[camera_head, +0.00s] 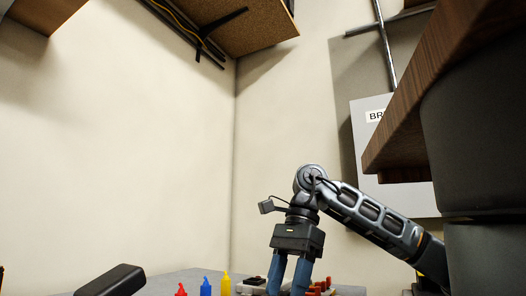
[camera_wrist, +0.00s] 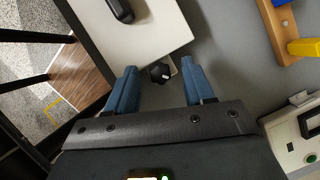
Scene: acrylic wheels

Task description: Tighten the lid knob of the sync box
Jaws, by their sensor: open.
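In the wrist view a small black knob (camera_wrist: 158,72) with a white mark shows between my gripper's two blue fingers. It sits by the lower edge of a pale flat panel (camera_wrist: 150,38), beside a small light patch. I cannot tell for sure that this panel is the sync box lid. My gripper (camera_wrist: 159,67) is open, with a visible gap on both sides of the knob; height above it is unclear. In the head view my gripper (camera_head: 291,275) points down at the bottom edge, its fingertips cut off. The knob is not visible there.
A black handle-like object (camera_wrist: 120,9) lies on the panel. A wooden rack (camera_wrist: 281,30) with blue and yellow pieces and a white device (camera_wrist: 297,128) with a green button are at right. Red (camera_head: 181,290), blue (camera_head: 206,287) and yellow (camera_head: 226,284) bottles stand left of my gripper.

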